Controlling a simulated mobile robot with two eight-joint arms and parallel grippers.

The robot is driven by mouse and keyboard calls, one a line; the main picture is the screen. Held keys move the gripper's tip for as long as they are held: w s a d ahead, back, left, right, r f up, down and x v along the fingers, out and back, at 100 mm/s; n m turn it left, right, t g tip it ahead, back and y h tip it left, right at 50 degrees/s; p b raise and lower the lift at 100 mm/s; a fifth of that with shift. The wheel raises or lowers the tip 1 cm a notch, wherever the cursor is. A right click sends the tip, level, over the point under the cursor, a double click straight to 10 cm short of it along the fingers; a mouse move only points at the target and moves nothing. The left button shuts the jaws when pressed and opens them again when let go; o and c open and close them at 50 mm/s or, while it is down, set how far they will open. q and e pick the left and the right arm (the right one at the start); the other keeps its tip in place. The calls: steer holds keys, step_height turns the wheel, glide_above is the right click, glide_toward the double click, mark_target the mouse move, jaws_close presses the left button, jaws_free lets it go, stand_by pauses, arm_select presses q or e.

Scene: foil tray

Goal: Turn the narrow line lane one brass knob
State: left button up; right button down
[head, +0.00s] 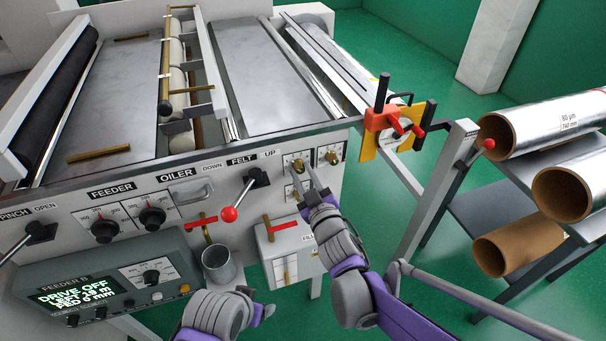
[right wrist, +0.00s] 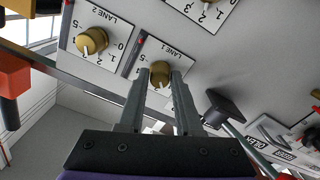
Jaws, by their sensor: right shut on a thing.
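The lane one brass knob (right wrist: 160,72) sits on its white dial plate marked LANE 1 in the right wrist view. It also shows in the head view (head: 298,164) on the upper right of the machine's front panel. My right gripper (head: 306,172) reaches up to it, with one finger on each side of the knob, shut on it. The fingers partly cover the dial. The lane two brass knob (right wrist: 91,41) is beside it, apart from the fingers; it shows in the head view too (head: 333,158). My left gripper (head: 262,311) is low in the head view; its fingers are not clear.
A black FELT lever (head: 257,177) and a red ball (head: 229,214) are left of the knobs. A metal cup (head: 217,264) hangs below. An orange clamp block (head: 381,118) is at the panel's right end. Foil rolls (head: 560,124) lie on a rack at right.

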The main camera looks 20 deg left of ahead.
steer(key=shift+n, duration=1.5)
steer(key=c, duration=0.6)
jaws_free()
steer(key=v, duration=1.1)
steer(key=shift+w, duration=0.1)
